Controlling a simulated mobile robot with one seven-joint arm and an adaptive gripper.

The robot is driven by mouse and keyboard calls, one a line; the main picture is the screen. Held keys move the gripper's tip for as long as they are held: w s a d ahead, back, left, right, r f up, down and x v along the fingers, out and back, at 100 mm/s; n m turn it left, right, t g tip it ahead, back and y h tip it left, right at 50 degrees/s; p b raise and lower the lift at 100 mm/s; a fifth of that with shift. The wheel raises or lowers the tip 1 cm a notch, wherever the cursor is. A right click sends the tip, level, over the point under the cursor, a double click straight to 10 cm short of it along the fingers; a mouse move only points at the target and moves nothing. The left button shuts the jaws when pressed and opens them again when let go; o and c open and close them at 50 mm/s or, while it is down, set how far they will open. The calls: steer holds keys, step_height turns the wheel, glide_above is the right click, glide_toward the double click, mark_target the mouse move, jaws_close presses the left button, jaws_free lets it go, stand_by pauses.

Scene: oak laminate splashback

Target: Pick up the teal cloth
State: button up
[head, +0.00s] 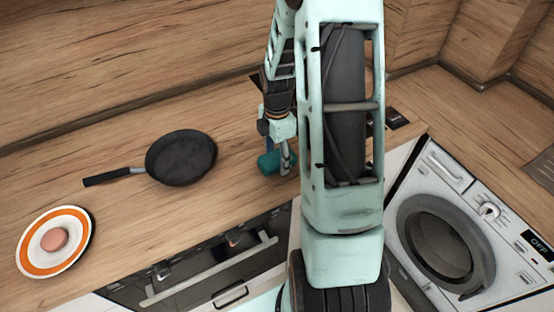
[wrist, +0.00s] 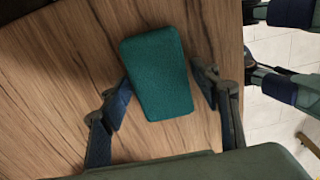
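The teal cloth (wrist: 158,72) is a thick folded block with rounded corners, and it appears to lie on the wooden counter. In the head view the cloth (head: 268,163) shows at my gripper (head: 279,158), partly hidden by it. In the wrist view my gripper (wrist: 162,80) is open, with one finger on each side of the cloth. The left finger is very close to the cloth's left edge; I cannot tell if it touches. A narrow gap shows beside the right finger.
A black frying pan (head: 182,158) stands left of my gripper on the counter (head: 120,215). A white plate with an orange ring (head: 29,247) holds a round pinkish item (head: 54,239). An oven (head: 210,265) and washing machine (head: 440,240) are below. A wooden splashback (head: 130,55) rises behind.

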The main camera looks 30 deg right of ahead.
mark_target(278, 157)
steer(key=c, duration=0.8)
steer(key=shift+r, duration=0.1)
steer(key=shift+c, duration=0.2)
steer(key=shift+r, duration=0.2)
steer(key=r, duration=0.3)
steer(key=shift+s+r, duration=0.1)
steer(key=shift+s, duration=0.1)
steer(key=s+r+b, duration=0.1)
steer(key=s+r, duration=0.3)
steer(key=s, duration=0.2)
steer(key=s+a+r+b, duration=0.1)
steer(key=s+r, duration=0.4)
steer(key=s, duration=0.2)
steer(key=shift+s, duration=0.3)
steer(key=shift+a+r, duration=0.1)
